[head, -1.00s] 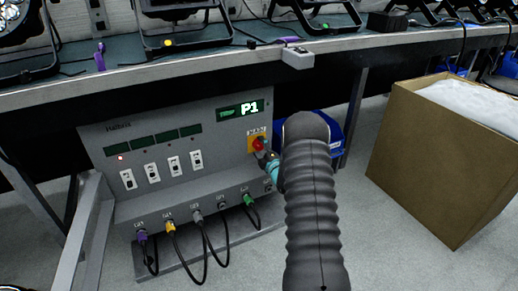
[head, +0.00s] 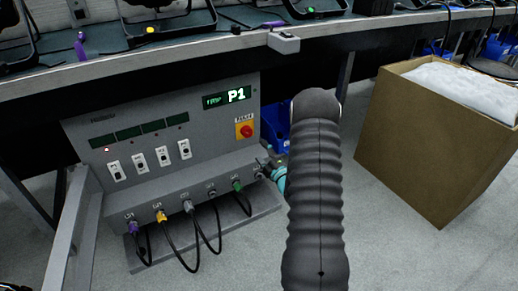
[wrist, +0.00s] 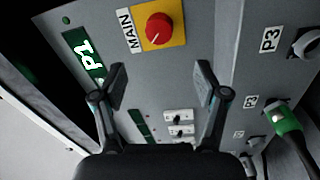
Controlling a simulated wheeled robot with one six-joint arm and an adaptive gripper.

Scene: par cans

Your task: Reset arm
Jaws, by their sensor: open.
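My gripper (wrist: 160,85) is open and empty in the wrist view, its two fingers apart in front of the grey panel. In the head view my own arm hides most of it; only a teal part of the wrist (head: 277,175) shows beside the arm. The grey power panel (head: 150,200) carries a red MAIN knob on a yellow plate (head: 245,129), which also shows in the wrist view (wrist: 160,29) beyond the fingertips, apart from them. A lit green P1 display (head: 228,97) sits above the knob. A red lamp (head: 107,150) is lit at the left.
Several switches (head: 162,156) line the panel. Cables hang from sockets below, with purple, yellow, grey and green plugs (head: 238,185). A workbench edge (head: 200,48) runs above. A cardboard box (head: 420,145) with white filling stands right, and a blue bin (head: 275,128) sits behind my arm.

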